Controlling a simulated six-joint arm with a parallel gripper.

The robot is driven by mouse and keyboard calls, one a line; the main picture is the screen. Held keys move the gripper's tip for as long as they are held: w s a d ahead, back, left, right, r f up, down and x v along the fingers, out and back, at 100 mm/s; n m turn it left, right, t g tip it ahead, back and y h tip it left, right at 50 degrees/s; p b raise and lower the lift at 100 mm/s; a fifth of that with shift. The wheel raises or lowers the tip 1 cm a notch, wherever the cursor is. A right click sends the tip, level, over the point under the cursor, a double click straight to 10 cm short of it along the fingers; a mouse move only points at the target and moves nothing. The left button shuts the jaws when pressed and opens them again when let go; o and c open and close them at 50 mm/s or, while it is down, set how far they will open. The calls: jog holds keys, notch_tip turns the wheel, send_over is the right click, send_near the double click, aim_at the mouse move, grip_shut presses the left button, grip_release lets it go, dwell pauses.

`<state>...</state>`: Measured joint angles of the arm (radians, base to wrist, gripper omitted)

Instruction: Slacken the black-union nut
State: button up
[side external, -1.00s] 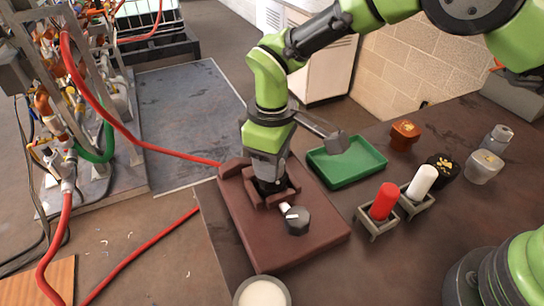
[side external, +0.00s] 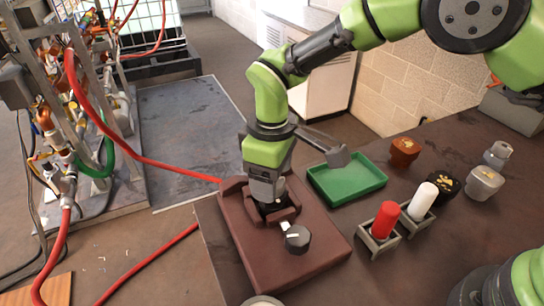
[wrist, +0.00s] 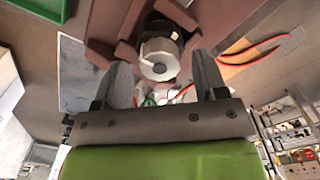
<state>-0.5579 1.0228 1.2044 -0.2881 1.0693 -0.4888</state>
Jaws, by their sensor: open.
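A dark red block (side external: 310,262) lies on the brown table, with a raised cradle on top. My gripper (side external: 270,207) points down into this cradle in the side view; its fingertips are mostly hidden there. In the wrist view my gripper (wrist: 163,75) is open, with its two grey fingers apart. A pale round fitting with a grey ring and centre hole (wrist: 159,64) shows between and just beyond the fingers, inside the cradle. I cannot tell whether the fingers touch it. The black nut is not clearly distinguishable. A black knob with a white mark (side external: 297,240) sits at the block's front.
A green tray (side external: 347,184) lies right of the block. Red (side external: 385,220) and white (side external: 422,201) cylinders stand in small holders. Brown (side external: 404,152), black (side external: 444,187) and grey (side external: 485,182) pieces lie further right. A red hose (side external: 150,148) runs from the pipe rig toward the block.

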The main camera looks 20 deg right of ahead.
notch_tip(320, 180, up, 9)
jog(key=shift+r, duration=0.15)
dwell(0.5)
jog(key=s+d+r+m+t+y, duration=0.25)
jog(key=s+d+r+m, duration=0.4)
jog(key=d+r, duration=0.6)
jog(key=s+d+m+t, duration=0.2)
jog(key=s+d+m, duration=0.1)
jog(key=s, duration=0.4)
jog(key=s+d+m+t, duration=0.2)
jog(key=s+d+m, duration=0.1)
jog(key=s, duration=0.3)
jog(key=shift+s+d+t, duration=0.2)
jog(key=shift+s+t, duration=0.15)
jog(key=shift+s, duration=0.05)
